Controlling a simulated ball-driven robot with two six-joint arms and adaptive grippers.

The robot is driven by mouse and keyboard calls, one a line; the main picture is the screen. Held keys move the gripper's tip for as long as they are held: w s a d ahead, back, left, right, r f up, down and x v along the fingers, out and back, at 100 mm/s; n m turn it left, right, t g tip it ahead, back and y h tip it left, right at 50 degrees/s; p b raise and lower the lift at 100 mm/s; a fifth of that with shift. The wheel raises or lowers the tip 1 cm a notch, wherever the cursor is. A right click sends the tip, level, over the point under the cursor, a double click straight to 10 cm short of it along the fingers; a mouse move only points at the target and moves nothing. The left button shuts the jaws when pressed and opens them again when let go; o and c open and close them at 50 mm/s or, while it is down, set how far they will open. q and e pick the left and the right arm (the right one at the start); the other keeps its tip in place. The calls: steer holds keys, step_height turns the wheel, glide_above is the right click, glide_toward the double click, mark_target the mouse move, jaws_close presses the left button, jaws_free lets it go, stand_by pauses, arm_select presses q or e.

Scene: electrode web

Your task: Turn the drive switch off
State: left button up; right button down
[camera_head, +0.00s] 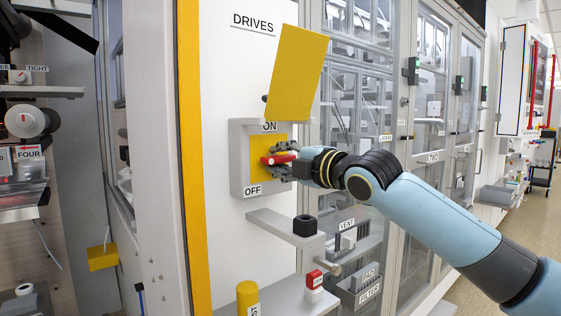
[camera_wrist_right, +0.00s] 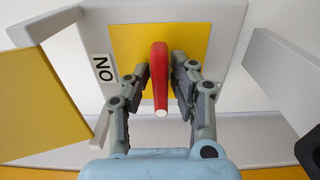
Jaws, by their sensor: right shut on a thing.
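The drive switch is a grey box (camera_head: 238,165) on the white panel under the DRIVES sign (camera_head: 253,22). It has a yellow plate (camera_head: 257,150), an ON label above and an OFF label (camera_head: 252,190) below. Its red handle (camera_head: 272,160) sits between the two labels, and in the right wrist view the red handle (camera_wrist_right: 160,75) stands out from the plate, with the ON label (camera_wrist_right: 103,68) at left. My right gripper (camera_head: 280,161) is shut on the red handle, with one finger on each side. My left gripper is not in view.
A yellow cover flap (camera_head: 297,73) is raised above the switch. Below it a grey shelf (camera_head: 280,228) holds a black nut-like piece (camera_head: 305,226). Glass-doored cabinets are at right.

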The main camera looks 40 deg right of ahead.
mark_target(285, 161)
steer(key=shift+f, duration=0.1)
steer(key=c, duration=1.3)
jaws_free()
steer(key=shift+d, duration=0.1)
steer(key=shift+s, duration=0.1)
steer(key=s, duration=0.6)
steer(key=shift+s+d, duration=0.1)
steer(key=shift+d, duration=0.25)
steer(key=shift+s, duration=0.6)
